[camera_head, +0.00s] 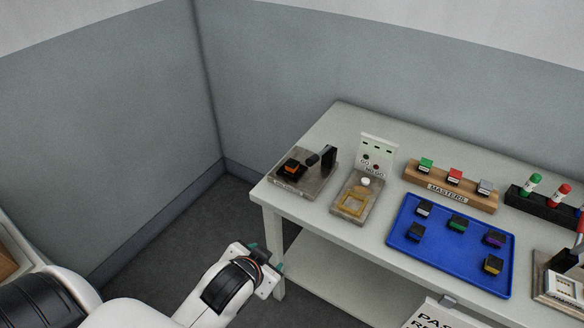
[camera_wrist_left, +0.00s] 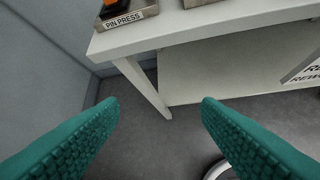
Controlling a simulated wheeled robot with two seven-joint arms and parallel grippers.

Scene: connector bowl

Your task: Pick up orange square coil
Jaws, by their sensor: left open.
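A small orange-and-black square part (camera_head: 292,168) sits on the pin press (camera_head: 318,182) at the table's left end; I take it to be the orange square coil. Part of its orange also shows at the top of the left wrist view (camera_wrist_left: 113,7), above the "PIN PRESS" label. My left gripper (camera_head: 267,257) is low, in front of the table's left front corner. In the left wrist view its teal fingers (camera_wrist_left: 160,118) are wide apart with nothing between them. My right gripper is not in view.
The white table (camera_head: 318,123) has a lower shelf (camera_head: 335,275). Beside the press stand a GO/NO GO gauge (camera_head: 376,155), a wooden MASTERS block (camera_head: 450,190) with several parts, and a blue tray (camera_head: 410,258) with several parts. A marker holder (camera_head: 540,207) is at right.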

